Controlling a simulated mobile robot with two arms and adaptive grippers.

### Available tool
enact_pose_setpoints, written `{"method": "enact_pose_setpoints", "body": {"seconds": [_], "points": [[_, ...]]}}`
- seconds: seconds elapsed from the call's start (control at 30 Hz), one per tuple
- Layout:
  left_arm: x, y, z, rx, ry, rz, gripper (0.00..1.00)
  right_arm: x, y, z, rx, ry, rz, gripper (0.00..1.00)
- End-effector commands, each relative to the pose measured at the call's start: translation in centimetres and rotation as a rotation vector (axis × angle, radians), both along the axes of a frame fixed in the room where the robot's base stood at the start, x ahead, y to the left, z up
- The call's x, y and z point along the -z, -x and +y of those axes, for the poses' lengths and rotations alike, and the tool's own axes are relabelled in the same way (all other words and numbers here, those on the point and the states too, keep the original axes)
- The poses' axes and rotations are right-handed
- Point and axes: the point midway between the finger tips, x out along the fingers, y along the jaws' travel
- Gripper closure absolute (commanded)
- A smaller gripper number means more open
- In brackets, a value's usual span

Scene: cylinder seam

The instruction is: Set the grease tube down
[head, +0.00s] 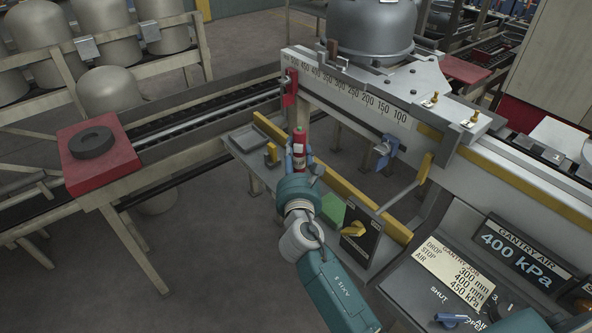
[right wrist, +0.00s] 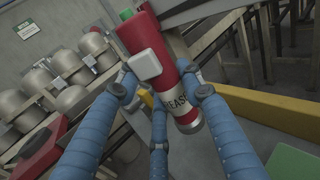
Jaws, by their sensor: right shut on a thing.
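The grease tube (right wrist: 167,75) is a red cylinder with a white label and a green tip. In the right wrist view my right gripper (right wrist: 160,95) has its blue fingers closed around the tube, which leans in the picture. In the head view the red tube (head: 299,142) stands roughly upright above my right gripper (head: 299,168), over the narrow grey shelf (head: 262,171). I cannot tell from these views whether the tube's lower end touches anything. My left gripper does not show.
A yellow rail (head: 345,190) runs along the shelf. A green block (head: 333,208) and a black switch box with a yellow handle (head: 354,230) sit nearer. A grey tray (head: 248,138) lies at the shelf's far left end. The scale beam (head: 350,95) stands behind.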

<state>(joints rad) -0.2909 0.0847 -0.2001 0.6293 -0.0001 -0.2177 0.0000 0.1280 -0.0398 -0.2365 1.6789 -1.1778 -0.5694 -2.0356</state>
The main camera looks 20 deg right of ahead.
Motion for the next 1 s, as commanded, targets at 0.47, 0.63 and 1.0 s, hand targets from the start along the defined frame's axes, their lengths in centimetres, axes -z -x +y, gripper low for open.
{"method": "enact_pose_setpoints", "body": {"seconds": [0.47, 0.63, 1.0], "points": [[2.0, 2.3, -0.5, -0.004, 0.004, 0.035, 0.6, 4.4, 0.0, 0.0, -0.001, 0.002, -0.002, 0.97], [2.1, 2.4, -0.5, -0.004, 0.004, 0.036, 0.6, 4.4, 0.0, 0.0, -0.001, 0.001, -0.001, 0.97], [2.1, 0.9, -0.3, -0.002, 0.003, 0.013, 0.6, 4.7, 0.0, 0.0, 0.0, 0.001, 0.001, 0.44]]}}
